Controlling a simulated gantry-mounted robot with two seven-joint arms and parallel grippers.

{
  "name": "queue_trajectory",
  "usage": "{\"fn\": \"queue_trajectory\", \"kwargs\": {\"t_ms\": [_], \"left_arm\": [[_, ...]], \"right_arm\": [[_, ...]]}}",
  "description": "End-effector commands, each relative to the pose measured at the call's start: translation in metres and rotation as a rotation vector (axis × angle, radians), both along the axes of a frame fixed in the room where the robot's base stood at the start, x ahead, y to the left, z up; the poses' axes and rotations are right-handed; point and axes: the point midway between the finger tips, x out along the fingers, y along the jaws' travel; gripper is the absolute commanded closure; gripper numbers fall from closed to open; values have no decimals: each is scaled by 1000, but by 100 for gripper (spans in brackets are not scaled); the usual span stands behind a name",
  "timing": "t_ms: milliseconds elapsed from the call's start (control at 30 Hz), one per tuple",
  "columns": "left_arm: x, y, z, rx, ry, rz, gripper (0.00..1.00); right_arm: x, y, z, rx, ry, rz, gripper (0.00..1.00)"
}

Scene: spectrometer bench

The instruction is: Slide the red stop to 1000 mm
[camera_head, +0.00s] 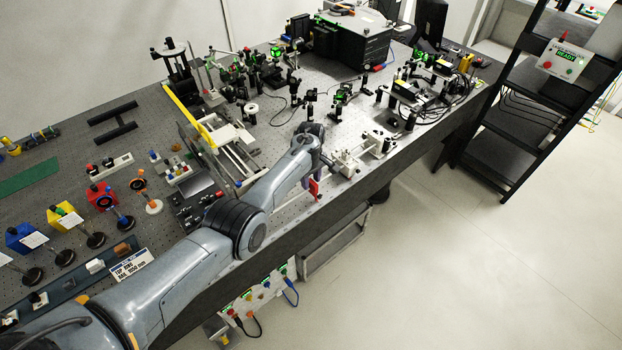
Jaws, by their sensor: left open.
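A small red piece (313,188), which looks like the red stop, shows at the front edge of the bench, just below the end of my left arm. Its scale and exact setting are too small to read. My left gripper (328,162) is open over the front part of the bench, slightly above and to the right of the red piece in the picture. The wrist and forearm hide part of the area around it. I cannot tell whether the fingers touch anything. My right gripper is not in view.
Colored boxes, including a yellow one (64,214), stand nearby. Optics crowd the back and right.

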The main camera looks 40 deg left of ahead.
Motion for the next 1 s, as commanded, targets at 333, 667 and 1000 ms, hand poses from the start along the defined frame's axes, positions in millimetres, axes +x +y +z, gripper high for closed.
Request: {"fn": "queue_trajectory", "kwargs": {"t_ms": [333, 667, 1000], "left_arm": [[0, 0, 27, 2, -1, 0, 57], [0, 0, 81, 1, -2, -1, 57], [0, 0, 107, 0, 0, 0, 57]], "right_arm": [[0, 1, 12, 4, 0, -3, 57], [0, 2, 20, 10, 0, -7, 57], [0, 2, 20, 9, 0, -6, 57]]}}
